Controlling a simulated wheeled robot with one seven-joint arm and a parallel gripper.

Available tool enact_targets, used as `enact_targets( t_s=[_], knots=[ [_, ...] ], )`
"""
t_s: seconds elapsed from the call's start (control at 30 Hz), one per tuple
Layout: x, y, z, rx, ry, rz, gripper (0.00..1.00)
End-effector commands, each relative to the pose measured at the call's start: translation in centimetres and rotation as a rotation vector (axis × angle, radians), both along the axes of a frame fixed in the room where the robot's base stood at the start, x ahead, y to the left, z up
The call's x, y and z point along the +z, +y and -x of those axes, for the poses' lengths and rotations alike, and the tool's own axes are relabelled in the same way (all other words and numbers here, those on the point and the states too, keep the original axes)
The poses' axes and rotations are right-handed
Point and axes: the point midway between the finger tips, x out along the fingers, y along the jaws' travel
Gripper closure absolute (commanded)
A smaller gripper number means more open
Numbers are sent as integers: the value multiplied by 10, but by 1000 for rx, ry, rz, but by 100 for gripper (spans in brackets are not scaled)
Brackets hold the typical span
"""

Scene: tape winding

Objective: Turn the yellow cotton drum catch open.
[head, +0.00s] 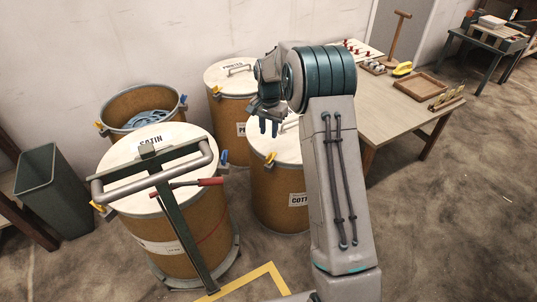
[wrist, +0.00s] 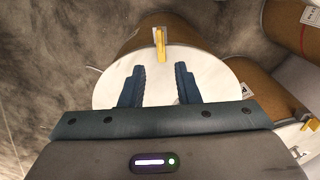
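The cotton drum (head: 272,195) is brown with a white lid and a label that reads "COTT", partly hidden behind my arm. Its yellow catch (head: 270,159) sits on the lid's rim, on the side facing the head camera. In the wrist view the yellow catch (wrist: 159,44) stands at the lid's edge (wrist: 225,82), just beyond my fingertips and roughly centred between them. My gripper (head: 268,125) is above the lid, pointing down. In the wrist view my gripper (wrist: 158,75) is open and empty, apart from the catch.
The satin drum (head: 185,240) stands close at left, with a trolley handle (head: 150,170) in front. The printed drum (head: 225,115) and an open drum (head: 115,112) holding a blue reel stand behind. A wooden table (head: 390,110) with trays is at right.

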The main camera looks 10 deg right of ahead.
Motion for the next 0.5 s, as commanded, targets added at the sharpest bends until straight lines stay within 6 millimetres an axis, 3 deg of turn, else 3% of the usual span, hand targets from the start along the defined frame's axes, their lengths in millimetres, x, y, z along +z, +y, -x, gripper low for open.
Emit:
enact_targets(
  t_s=[0.2,0.5],
  knots=[
    [-52,0,1,1,6,-1,71],
    [-99,0,1,1,3,0,71]
  ],
)
